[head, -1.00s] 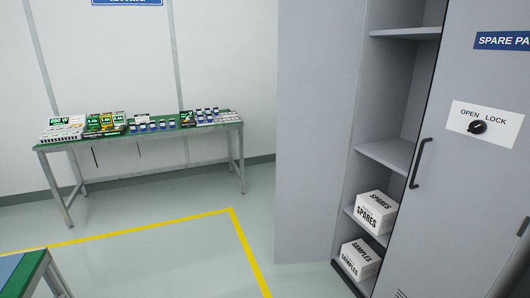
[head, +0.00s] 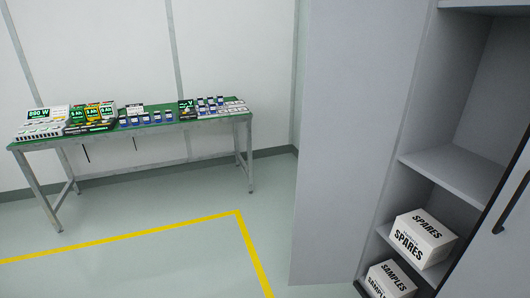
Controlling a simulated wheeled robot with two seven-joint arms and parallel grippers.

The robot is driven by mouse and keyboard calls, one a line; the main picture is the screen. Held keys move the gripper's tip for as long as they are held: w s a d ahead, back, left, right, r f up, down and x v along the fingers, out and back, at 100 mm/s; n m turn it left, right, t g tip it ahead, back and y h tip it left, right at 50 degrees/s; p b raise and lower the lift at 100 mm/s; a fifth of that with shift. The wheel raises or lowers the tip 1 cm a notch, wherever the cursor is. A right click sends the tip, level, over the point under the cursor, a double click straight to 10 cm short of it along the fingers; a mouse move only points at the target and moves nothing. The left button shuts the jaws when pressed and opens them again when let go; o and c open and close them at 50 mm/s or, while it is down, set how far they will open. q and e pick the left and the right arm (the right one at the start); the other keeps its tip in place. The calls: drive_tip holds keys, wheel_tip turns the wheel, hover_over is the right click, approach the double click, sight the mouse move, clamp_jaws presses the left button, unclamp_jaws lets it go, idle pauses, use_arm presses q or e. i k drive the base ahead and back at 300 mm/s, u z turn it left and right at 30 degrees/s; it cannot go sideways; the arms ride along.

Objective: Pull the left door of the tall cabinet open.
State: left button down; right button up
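The tall grey cabinet stands at the right of the head view. Its left side is open, and I see its shelves (head: 455,172) and inner wall. A tall plain grey panel (head: 340,150) stands to the left of the opening and looks like the left door swung wide open. The right door (head: 505,250) is shut and only partly in view at the right edge, with a dark bar handle (head: 513,200). Neither of my grippers is in view.
A white SPARES box (head: 422,240) and a white SAMPLES box (head: 390,281) sit on the low shelves. A green-topped table (head: 150,129) with several packs stands at the back wall. The floor inside the yellow line (head: 150,233) is clear.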

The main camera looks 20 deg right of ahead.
sight(361, 55)
drive_tip(key=z, duration=0.1)
drive_tip(key=i, duration=0.95)
drive_tip(key=z, duration=1)
drive_tip(key=i, duration=0.65)
drive_tip(key=z, duration=0.45)
